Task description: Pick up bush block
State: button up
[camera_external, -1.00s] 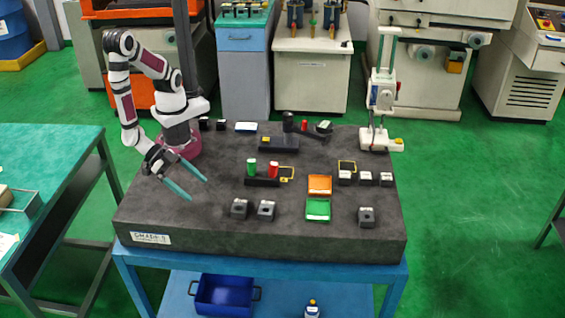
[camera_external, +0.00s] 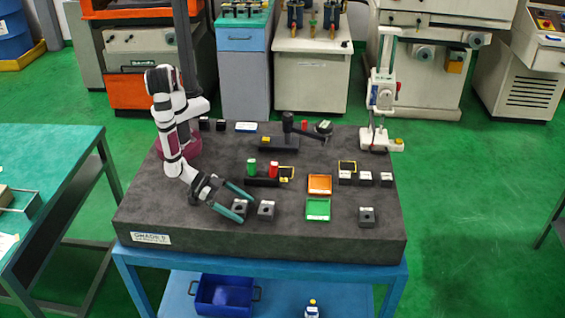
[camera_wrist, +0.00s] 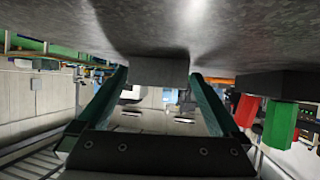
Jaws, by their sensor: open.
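Small dark blocks, each with a round hole in its face, lie near the front of the granite plate: a left block (camera_external: 239,207), a block just right of it (camera_external: 267,210) and one farther right (camera_external: 366,217). I cannot tell which one the task names. My gripper (camera_external: 248,210) is open and low, with its green fingers either side of the left block. In the wrist view, which is upside down, a grey block (camera_wrist: 160,72) shows between the fingertips. I cannot tell if they touch it.
The granite plate (camera_external: 180,222) has a rack with a green (camera_external: 251,167) and a red piece (camera_external: 273,170) behind the blocks. An orange tray (camera_external: 319,184) and a green tray (camera_external: 318,209) lie to the right. A height gauge (camera_external: 380,95) stands at the back right.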

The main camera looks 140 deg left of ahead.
grip_shut()
dwell(0.4)
jog(key=shift+r, duration=0.2)
